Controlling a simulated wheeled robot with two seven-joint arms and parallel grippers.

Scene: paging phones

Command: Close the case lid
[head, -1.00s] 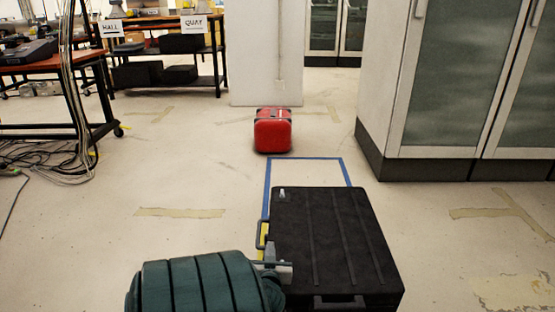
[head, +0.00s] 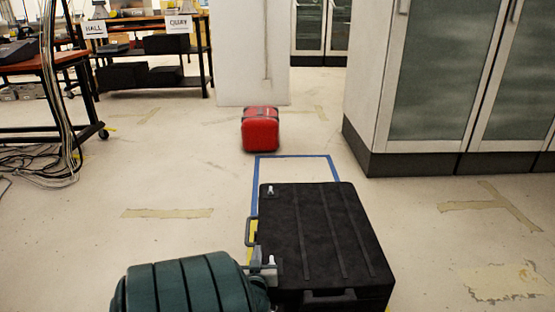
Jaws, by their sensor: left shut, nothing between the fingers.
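The black case (head: 318,235) sits on the floor at the bottom middle of the head view. Its ribbed lid lies flat over the body and looks shut, with a handle on the left side and another on the front. Small light latches show along its left edge. My left gripper (head: 267,268) is at the case's near left edge, beside the side handle, with its fingers shut and empty. I cannot tell whether it touches the case. My left arm covers the floor left of the case. My right gripper is not in view.
Blue tape (head: 297,157) marks a rectangle on the floor beyond the case. A red case (head: 260,131) stands behind it, near a white pillar (head: 236,55). Cabinets (head: 445,80) stand at the right, and workbenches with cables at the left. The floor between is open.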

